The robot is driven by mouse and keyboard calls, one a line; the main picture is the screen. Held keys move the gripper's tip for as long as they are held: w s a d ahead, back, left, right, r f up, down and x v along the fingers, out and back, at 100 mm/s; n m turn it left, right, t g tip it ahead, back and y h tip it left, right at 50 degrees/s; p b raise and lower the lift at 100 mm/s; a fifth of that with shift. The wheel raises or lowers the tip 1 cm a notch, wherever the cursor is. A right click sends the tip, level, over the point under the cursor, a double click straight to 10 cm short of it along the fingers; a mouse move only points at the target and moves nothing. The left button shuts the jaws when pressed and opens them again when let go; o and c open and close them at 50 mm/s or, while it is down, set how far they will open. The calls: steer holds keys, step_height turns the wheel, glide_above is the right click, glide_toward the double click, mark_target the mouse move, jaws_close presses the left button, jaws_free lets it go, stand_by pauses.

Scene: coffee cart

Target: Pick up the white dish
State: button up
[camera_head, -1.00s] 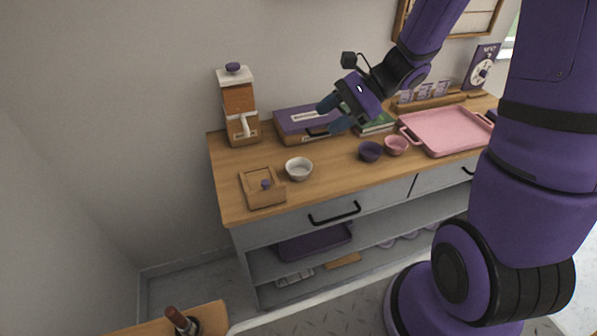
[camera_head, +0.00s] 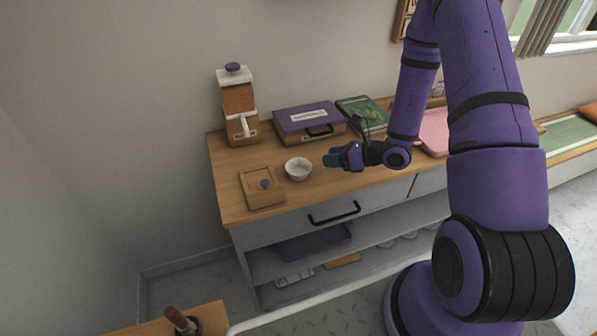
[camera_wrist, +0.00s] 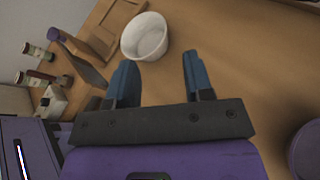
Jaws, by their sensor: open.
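The white dish (camera_head: 298,169) is a small round bowl standing upright on the wooden counter, right of a small wooden box. In the wrist view the white dish (camera_wrist: 145,36) lies just beyond my fingertips, slightly left of centre, and looks empty. My gripper (camera_head: 331,158) is low over the counter, to the right of the dish, with its blue fingers pointing left toward it. In the wrist view my gripper (camera_wrist: 158,62) is open, with nothing between the fingers. The dish is apart from the fingers.
A wooden box (camera_head: 262,187) stands close left of the dish. A grinder-like dispenser (camera_head: 239,105) and a purple case (camera_head: 309,120) stand behind. A pink tray (camera_head: 434,131) is partly hidden by my arm. The counter's front edge (camera_head: 290,204) is near the dish.

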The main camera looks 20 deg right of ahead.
mark_target(297, 160)
steer(key=shift+x, duration=4.25)
jaws_close()
